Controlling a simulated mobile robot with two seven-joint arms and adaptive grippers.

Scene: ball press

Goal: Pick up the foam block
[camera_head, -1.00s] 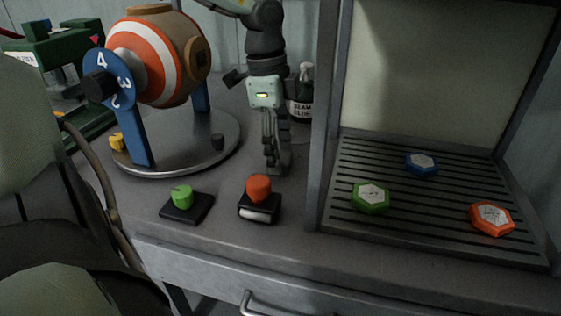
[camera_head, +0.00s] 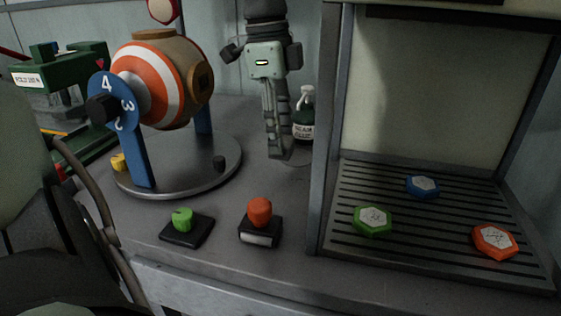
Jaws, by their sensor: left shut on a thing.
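My left gripper (camera_head: 281,153) hangs down from the top of the view, over the grey bench behind the red knob. Its fingers are shut on a small grey piece at their tips, which I take to be the foam block. The fingers hide most of it, so I cannot make out its shape. The gripper looks raised off the bench top. My right gripper is not in view.
A black base with a red knob (camera_head: 260,211) and one with a green knob (camera_head: 181,218) sit in front. The striped ball machine (camera_head: 160,85) stands left, a bottle (camera_head: 304,118) behind. Right, a slatted booth floor (camera_head: 400,262) holds green, blue and orange hexagons.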

